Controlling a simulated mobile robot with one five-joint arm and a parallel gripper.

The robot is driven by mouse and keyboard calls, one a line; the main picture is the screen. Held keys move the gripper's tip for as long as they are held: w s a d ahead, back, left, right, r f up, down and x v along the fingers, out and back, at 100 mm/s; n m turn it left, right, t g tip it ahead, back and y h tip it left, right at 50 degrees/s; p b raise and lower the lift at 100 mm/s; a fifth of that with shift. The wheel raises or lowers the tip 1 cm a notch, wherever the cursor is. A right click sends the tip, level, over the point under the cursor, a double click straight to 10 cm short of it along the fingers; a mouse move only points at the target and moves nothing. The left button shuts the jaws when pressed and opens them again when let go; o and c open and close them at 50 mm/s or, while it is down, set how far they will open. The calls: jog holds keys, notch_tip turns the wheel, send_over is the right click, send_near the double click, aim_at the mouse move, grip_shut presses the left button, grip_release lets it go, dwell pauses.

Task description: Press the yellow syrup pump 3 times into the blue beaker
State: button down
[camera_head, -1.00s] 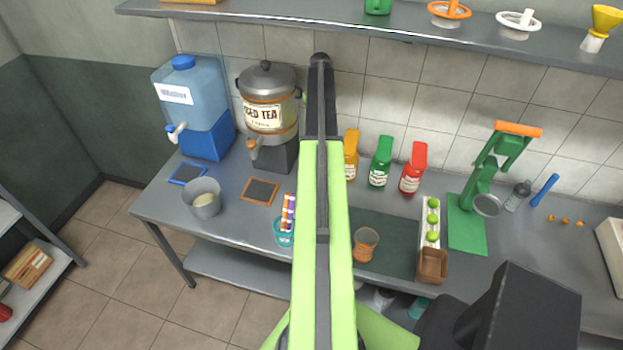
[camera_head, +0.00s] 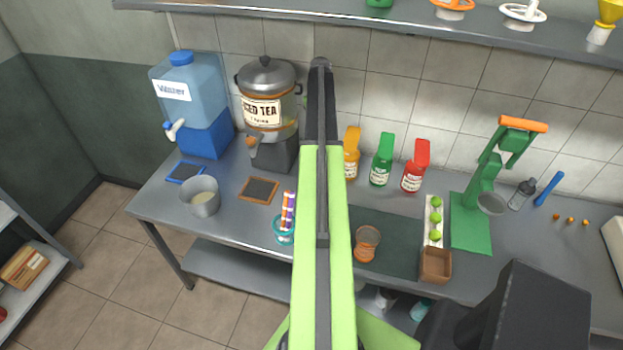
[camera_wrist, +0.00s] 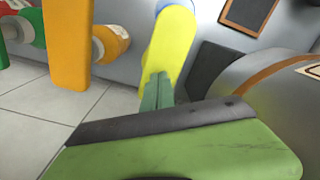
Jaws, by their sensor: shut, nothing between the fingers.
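Green (camera_head: 381,160) and red (camera_head: 414,166) pumps stand right of the yellow one. The iced tea dispenser (camera_head: 265,95) is close on the left and shows in the wrist view (camera_wrist: 275,95). An amber cup (camera_head: 366,243) stands at the front. A shelf (camera_head: 400,25) runs above.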

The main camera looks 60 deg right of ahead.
jog(key=shift+f+b, duration=0.3)
jog(key=shift+f, duration=0.1)
notch_tip(320, 180, up, 4)
jog(key=p, duration=0.4)
jog(key=shift+r+p, duration=0.25)
jog(key=shift+p, duration=0.05)
jog(key=shift+f, duration=0.2)
dwell(0.3)
